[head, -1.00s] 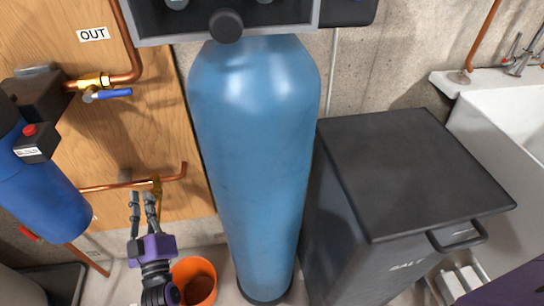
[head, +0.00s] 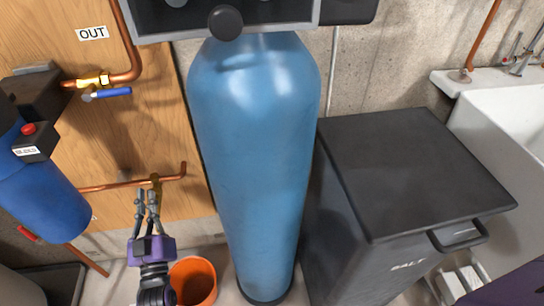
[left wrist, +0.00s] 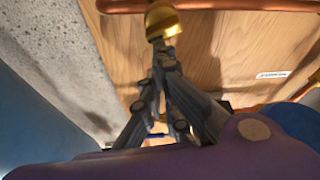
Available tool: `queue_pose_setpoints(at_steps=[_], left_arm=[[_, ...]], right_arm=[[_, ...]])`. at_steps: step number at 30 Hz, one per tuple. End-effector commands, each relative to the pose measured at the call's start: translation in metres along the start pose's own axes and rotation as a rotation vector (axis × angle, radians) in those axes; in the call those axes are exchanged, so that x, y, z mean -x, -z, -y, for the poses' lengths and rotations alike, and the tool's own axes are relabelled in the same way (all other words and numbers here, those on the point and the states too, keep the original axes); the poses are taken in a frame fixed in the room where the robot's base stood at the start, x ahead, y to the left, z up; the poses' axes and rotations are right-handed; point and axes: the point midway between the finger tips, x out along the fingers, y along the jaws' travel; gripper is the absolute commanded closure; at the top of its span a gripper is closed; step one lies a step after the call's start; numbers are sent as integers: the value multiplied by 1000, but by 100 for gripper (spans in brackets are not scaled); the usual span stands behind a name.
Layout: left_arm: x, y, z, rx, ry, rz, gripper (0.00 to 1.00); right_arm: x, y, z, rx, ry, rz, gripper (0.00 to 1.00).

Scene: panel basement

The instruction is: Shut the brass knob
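The brass knob (head: 156,184) hangs at the copper pipe low on the wooden panel. In the left wrist view the brass knob (left wrist: 162,20) is large at the top, with its lower end at my fingertips. My left gripper (head: 146,195) is just in front of the knob, pointing up at it. In the head view its fingers show a narrow gap; in the left wrist view the tips of the left gripper (left wrist: 163,58) nearly meet. The fingers cover part of the knob, so I cannot tell if they grip it. My right gripper is out of view.
An orange bucket (head: 195,282) stands beside my left wrist. A tall blue tank (head: 255,150) is right of the panel, with a dark salt bin (head: 415,165) beyond it. A blue filter housing (head: 40,195) is at the left. A blue-handled valve (head: 107,94) sits above.

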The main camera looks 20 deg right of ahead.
Motion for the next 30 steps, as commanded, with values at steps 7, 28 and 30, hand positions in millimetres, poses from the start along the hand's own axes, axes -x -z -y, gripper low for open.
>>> queue_pose_setpoints(at_steps=[7, 28, 30], left_arm=[[1, -2, -2, -31, -12, 5, 100], [1, -3, -3, -73, -26, 5, 100], [1, -3, -3, -77, -28, 5, 100]], right_arm=[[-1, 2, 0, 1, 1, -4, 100], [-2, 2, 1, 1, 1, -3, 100], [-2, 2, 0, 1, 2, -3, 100]])
